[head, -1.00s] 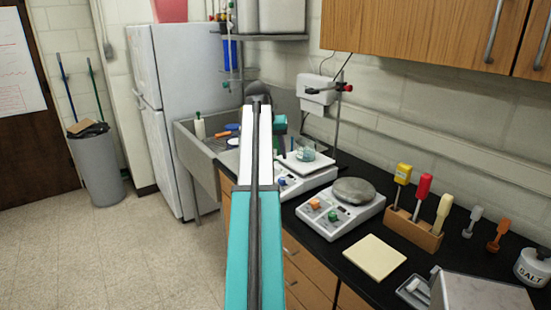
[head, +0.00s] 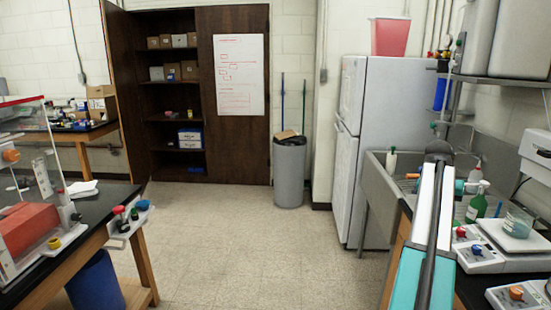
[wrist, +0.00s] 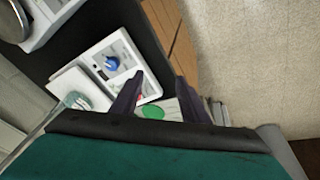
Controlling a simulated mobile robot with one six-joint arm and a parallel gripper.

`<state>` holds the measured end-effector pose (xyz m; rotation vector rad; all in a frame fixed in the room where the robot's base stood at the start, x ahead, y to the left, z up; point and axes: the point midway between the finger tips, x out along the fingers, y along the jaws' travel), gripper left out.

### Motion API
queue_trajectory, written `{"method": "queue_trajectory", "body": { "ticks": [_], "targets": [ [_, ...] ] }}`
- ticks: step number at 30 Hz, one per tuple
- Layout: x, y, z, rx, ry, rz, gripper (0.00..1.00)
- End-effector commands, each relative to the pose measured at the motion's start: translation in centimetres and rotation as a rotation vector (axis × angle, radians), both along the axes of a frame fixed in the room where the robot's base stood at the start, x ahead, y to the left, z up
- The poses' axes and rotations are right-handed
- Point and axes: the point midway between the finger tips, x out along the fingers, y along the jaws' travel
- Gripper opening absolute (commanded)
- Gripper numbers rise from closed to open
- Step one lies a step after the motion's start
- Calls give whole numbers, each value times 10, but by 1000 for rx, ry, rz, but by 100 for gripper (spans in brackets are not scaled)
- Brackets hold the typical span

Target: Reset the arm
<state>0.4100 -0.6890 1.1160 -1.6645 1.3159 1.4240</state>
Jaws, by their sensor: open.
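My arm, white and teal, reaches forward on the right side of the head view, over the bench edge. My gripper (wrist: 158,92) shows in the wrist view as two dark fingers spread apart with nothing held between them. The fingers point over the bench edge, above a white hotplate (wrist: 105,62) with a blue knob.
The beaker (head: 517,222), green bottle (head: 477,203) and hotplates stand right of my arm, by the sink (head: 374,178). A fridge (head: 380,110) and bin (head: 289,172) are farther back. A bench (head: 104,190) stands left. The floor (head: 250,235) between is clear.

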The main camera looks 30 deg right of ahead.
Motion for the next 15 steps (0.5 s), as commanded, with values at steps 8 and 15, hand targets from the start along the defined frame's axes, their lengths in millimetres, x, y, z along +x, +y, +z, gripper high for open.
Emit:
{"method": "queue_trajectory", "body": {
  "ticks": [8, 15],
  "targets": [
    [86, 69, -95, 98, 69, 143, 41],
    [135, 141, -176, 178, 132, 255, 41]
  ]
}}
